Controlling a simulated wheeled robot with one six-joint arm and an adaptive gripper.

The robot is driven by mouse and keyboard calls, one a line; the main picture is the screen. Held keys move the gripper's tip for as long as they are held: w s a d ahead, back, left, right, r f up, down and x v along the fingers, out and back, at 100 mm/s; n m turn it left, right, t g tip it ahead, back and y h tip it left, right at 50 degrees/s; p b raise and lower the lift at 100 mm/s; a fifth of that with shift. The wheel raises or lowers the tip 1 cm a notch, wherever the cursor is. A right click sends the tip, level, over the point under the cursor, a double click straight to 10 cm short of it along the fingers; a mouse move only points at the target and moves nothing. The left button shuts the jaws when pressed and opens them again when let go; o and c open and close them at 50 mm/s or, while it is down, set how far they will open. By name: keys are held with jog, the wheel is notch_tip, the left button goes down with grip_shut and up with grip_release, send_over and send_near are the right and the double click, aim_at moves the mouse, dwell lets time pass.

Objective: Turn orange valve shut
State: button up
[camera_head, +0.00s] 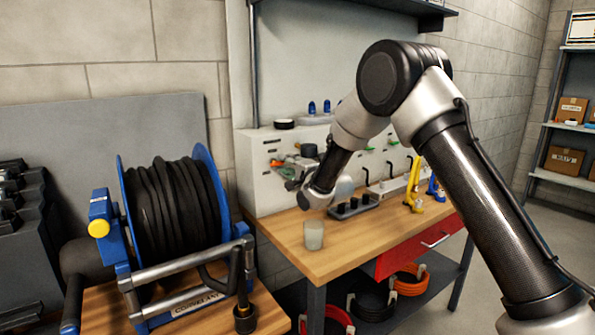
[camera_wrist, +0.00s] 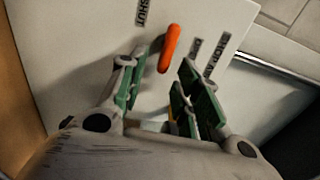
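The orange valve handle (camera_wrist: 169,47) stands out from a pale panel in the wrist view, a slim bar tilted slightly from upright. Its orange also shows in the head view (camera_head: 277,163), on the face of the light box. My gripper (camera_wrist: 163,74) is open, with green-padded fingers on either side of the handle's lower end. In the head view my gripper (camera_head: 289,174) is close to the box face, partly hidden by my wrist.
The panel has a SHUT label (camera_wrist: 141,12) beside the handle. A wooden bench (camera_head: 285,240) below holds a grey cup (camera_head: 313,235), a dark tray (camera_head: 354,207) and yellow brackets (camera_head: 414,187). Green-handled parts (camera_head: 392,139) are farther right. A hose reel (camera_head: 175,210) stands at left.

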jog(key=v, duration=0.9)
jog(key=s+d+r+n+g+h, duration=0.2)
jog(key=s+d+r+n+h, duration=0.3)
jog(key=d, duration=0.7)
jog(key=s+d+r+g+h, duration=0.2)
jog(key=s+d+r, duration=0.1)
jog(key=s+d, duration=0.65)
jog(key=s+d+f+n+g+h, duration=0.1)
jog(key=s+d+n+g, duration=0.2)
jog(key=s, duration=1.2)
jog(key=s+d+f+n+g+h, duration=0.1)
jog(key=s+d+n+g+h, duration=0.1)
jog(key=s+d, duration=0.8)
jog(key=s+n+g, duration=0.1)
jog(key=s, duration=0.4)
jog(key=shift+g, duration=0.4)
jog(key=shift+d+f, duration=0.1)
jog(key=shift+f, duration=0.05)
